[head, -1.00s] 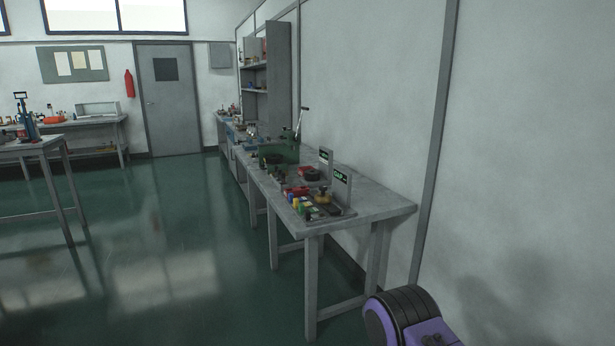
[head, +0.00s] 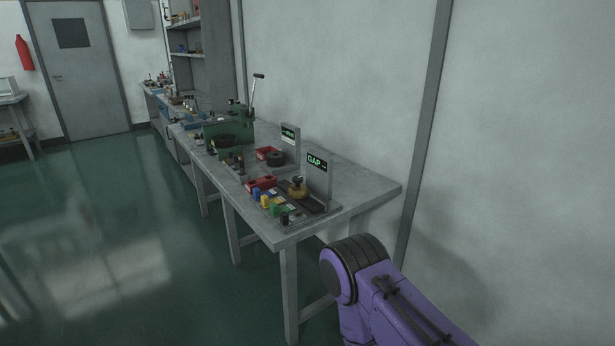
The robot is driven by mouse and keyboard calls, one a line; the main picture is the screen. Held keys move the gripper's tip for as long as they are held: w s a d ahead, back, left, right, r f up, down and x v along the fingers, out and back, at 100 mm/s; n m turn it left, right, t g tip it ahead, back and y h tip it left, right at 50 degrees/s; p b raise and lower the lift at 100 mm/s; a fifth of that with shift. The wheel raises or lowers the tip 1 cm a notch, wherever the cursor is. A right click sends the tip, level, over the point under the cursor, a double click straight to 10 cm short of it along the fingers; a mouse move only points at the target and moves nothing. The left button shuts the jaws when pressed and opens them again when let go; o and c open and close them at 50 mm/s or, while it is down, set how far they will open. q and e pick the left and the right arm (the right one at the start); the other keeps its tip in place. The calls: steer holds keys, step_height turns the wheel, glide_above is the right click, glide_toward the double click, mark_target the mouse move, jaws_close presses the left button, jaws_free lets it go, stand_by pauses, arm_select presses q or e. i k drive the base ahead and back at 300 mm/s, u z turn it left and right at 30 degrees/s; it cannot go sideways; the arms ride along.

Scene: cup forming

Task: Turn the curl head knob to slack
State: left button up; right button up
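A green machine (head: 230,132) with an upright lever (head: 257,93) stands midway along the grey workbench (head: 365,188). Nearer to me is a fixture with a yellow-brass round part with a dark top (head: 297,188), in front of a sign reading GAP (head: 317,163). Another fixture with a black round part (head: 275,159) and a smaller sign (head: 290,134) sits behind it. I cannot tell which part is the curl head knob; no slack marking is legible. Neither gripper is in view; only a purple and black link of my arm shows at the lower right.
Red trays (head: 261,183) and several small coloured blocks (head: 274,210) lie near the bench's front edge. A shelf unit (head: 205,60) stands at the far end by the wall. The green floor (head: 130,250) left of the bench is clear.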

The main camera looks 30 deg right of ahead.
mark_target(297, 179)
steer(key=z, duration=2.2)
steer(key=i, duration=1.2)
steer(key=u, duration=1.15)
